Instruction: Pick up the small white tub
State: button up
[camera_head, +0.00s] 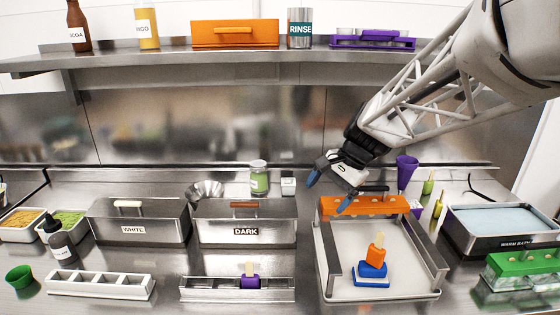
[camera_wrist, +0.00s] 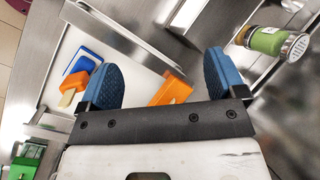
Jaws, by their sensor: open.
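A small white tub (camera_head: 288,186) with a dark mark on its front stands at the back of the counter, just right of a green-labelled jar (camera_head: 259,178). My gripper (camera_head: 328,191) is open and empty. Its blue fingertips are apart, above the back left of the white tray (camera_head: 384,294) and to the right of the tub in the head view. In the wrist view my gripper (camera_wrist: 164,78) has nothing between its fingers. The jar (camera_wrist: 268,42) shows there at the upper right; I cannot make out the tub in that view.
An orange bar (camera_head: 365,206) lies across the tray's back. A blue and orange stack (camera_head: 372,272) stands in the tray. The DARK bin (camera_head: 245,222) is in front of the tub and jar. A shelf (camera_head: 240,55) runs above.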

jog(key=w+a+f+m+y, duration=0.2)
jog(key=w+f+m, duration=0.1)
jog(key=w, duration=0.7)
jog(key=w+a+f+m+y, duration=0.1)
jog(key=w+f+m+y, duration=0.15)
jog(key=w, duration=0.75)
jog(key=m+y, duration=0.4)
jog(key=m, duration=0.1)
send_near(287, 181)
jog(key=shift+h, duration=0.25)
jog(key=x, duration=0.4)
jog(key=shift+s+a+r, duration=0.15)
jog(key=shift+a+r, duration=0.1)
jog(key=shift+a, duration=0.25)
jog(key=shift+a+f, duration=0.3)
jog(key=shift+f, duration=0.1)
jog(key=shift+a, duration=0.1)
jog(key=shift+x, duration=2.45)
